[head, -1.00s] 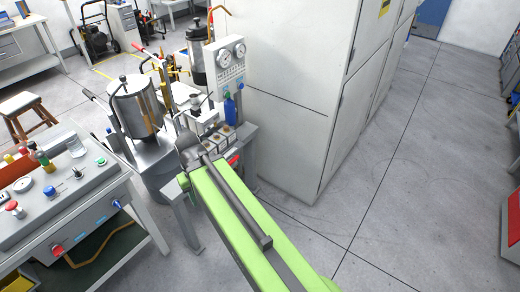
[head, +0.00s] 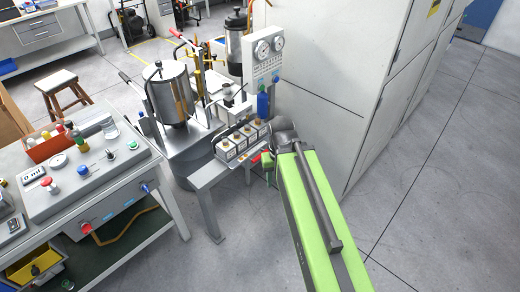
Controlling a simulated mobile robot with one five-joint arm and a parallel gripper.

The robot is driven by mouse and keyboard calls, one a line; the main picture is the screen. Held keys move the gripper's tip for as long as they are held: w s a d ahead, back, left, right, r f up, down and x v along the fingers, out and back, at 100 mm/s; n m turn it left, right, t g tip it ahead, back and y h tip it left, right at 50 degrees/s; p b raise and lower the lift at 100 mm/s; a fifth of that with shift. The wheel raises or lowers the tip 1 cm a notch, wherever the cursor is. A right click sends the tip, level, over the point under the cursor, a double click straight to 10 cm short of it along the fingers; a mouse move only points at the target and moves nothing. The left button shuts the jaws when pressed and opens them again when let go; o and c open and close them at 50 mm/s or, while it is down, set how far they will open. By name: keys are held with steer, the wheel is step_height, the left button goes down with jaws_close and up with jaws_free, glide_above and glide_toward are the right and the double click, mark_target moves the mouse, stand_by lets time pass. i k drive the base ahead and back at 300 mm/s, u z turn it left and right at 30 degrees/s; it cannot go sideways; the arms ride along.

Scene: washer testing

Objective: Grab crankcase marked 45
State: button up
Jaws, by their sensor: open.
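Several small pale boxes with brown caps (head: 241,139) stand in a row on a small grey bench in the head view. They look like the crankcases. Their front labels are too small to read, so I cannot tell which one is marked 45. My green arm reaches in from the lower right, and its dark far joint is just right of the row. My gripper's fingers do not show clearly; they seem hidden beyond the arm. I see nothing held.
The small grey bench (head: 208,181) has a gauge panel (head: 266,55) and a blue bottle (head: 263,105) behind the row. A steel tank (head: 170,95) stands to the left. A control desk (head: 95,180) is at left. A tall white cabinet (head: 330,70) blocks the right. Floor is clear at right.

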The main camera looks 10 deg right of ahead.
mark_target(261, 128)
steer(key=u, duration=4.6)
steer(key=i, duration=0.15)
steer(key=z, duration=1.95)
steer(key=k, duration=0.15)
steer(key=u, duration=0.95)
steer(key=k, duration=1.35)
steer(key=z, duration=1.95)
steer(key=i, duration=0.75)
steer(key=u, duration=0.15)
